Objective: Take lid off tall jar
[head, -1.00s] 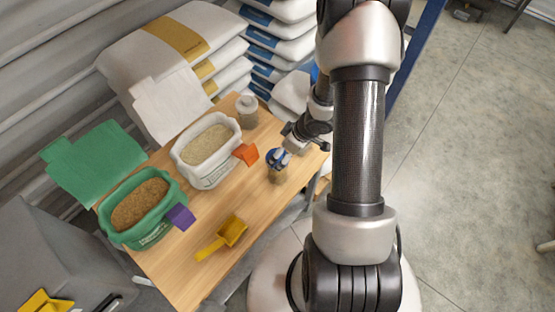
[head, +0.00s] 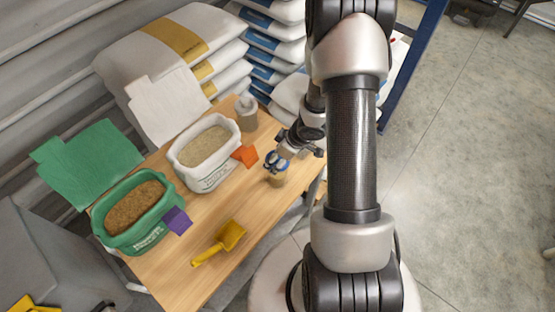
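A jar (head: 278,180) with brownish contents stands near the right edge of the wooden table. My gripper (head: 276,160) is right at its top, with blue parts around the jar's mouth. The gripper covers the top, so I cannot tell whether the blue belongs to the lid or the fingers, or whether the fingers are shut. A second jar (head: 246,115), greyish with a pale top, stands at the table's back corner, apart from the gripper. I cannot tell for certain which jar is the taller.
On the table (head: 190,272) are a white tub (head: 208,178) with an orange scoop (head: 245,154), a green tub (head: 148,238) with a purple scoop (head: 177,220), and a yellow scoop (head: 222,243). Stacked sacks (head: 170,45) stand behind.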

